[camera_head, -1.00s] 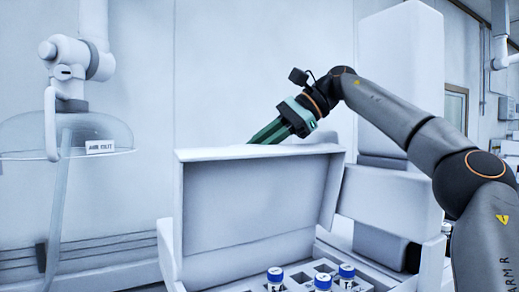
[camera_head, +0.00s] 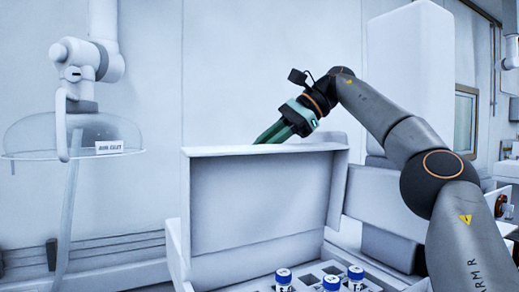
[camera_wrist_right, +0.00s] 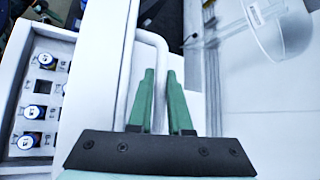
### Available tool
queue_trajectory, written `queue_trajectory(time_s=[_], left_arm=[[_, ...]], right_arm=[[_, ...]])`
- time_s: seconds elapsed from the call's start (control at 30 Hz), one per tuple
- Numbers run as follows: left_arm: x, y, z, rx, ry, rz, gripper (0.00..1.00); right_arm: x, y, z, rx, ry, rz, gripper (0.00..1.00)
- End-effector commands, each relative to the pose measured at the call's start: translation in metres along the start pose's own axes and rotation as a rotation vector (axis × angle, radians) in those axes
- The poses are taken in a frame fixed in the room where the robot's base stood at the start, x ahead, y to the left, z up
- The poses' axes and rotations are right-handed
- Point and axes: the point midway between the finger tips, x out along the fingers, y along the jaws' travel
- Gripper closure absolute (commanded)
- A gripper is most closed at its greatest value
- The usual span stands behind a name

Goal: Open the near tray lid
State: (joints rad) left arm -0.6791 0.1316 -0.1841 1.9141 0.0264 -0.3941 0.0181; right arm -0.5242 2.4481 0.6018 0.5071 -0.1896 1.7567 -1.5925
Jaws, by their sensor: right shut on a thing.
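The near tray lid (camera_head: 258,203) is a white, shallow box-like cover. It stands raised, roughly upright, at the back of the white tray, with its hollow inner side facing me. My right gripper (camera_head: 268,134) reaches over from the right, with its green fingers at the lid's top edge. The lid hides the fingertips in the head view. My left gripper is not in view.
Blue-capped vials (camera_head: 284,276) stand in the open tray's rack, which has empty holes too; they also show in the right wrist view (camera_wrist_right: 35,112). A clear dome (camera_head: 68,135) hangs at the left. A tall white unit (camera_head: 412,80) stands behind my right arm.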

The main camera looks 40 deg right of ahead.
Motion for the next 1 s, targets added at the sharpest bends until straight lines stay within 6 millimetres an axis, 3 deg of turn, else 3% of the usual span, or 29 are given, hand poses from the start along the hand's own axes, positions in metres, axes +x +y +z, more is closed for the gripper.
queue_trajectory(time_s=[0.03, 0.07, 0.17, 1.0], left_arm=[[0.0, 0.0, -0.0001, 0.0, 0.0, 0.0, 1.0], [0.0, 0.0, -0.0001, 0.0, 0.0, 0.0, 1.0], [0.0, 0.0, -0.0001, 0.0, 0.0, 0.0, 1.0], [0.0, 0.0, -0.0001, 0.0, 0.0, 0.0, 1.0]], right_arm=[[-0.0003, 0.0, -0.001, 0.001, 0.003, -0.001, 1.0], [-0.0004, 0.0, -0.001, 0.002, 0.003, -0.001, 0.82], [-0.0004, 0.0, -0.0009, 0.001, 0.002, -0.001, 0.7], [-0.0037, 0.0068, 0.0025, -0.027, -0.003, -0.026, 0.7]])
